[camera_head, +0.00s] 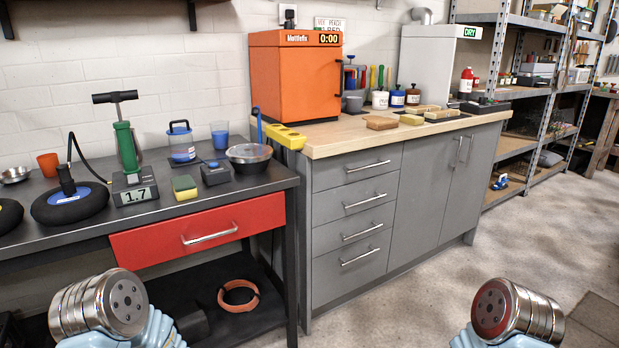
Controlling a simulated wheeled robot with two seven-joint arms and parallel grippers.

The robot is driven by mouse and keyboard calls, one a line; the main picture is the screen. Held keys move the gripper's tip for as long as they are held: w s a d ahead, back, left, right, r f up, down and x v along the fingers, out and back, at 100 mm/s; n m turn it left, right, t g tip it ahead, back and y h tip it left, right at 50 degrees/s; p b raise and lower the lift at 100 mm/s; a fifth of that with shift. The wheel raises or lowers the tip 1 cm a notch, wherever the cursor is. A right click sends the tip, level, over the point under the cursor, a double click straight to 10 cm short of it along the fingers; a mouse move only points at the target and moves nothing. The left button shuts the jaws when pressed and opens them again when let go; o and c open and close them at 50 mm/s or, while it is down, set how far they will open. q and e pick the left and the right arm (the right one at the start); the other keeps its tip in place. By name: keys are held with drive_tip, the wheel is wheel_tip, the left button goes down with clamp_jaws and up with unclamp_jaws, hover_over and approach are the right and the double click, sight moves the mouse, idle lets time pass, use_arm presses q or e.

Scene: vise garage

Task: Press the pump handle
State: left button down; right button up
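The pump stands upright on the dark workbench at the left, with a green body (127,147) on a dark base. Its black T-shaped pump handle (115,97) is raised well above the body on a thin rod. The base's display (138,195) reads 1.7. Neither gripper is in view. Only metal and light-blue parts of my two arms show at the bottom left and bottom right, well apart from the pump.
A blue-lidded jar (181,142), a sponge (185,187), a small dark box (214,173) and a lidded pan (249,157) stand right of the pump. An orange cup (48,165) is left of it. The red drawer (198,229) below is shut. Floor space is clear at right.

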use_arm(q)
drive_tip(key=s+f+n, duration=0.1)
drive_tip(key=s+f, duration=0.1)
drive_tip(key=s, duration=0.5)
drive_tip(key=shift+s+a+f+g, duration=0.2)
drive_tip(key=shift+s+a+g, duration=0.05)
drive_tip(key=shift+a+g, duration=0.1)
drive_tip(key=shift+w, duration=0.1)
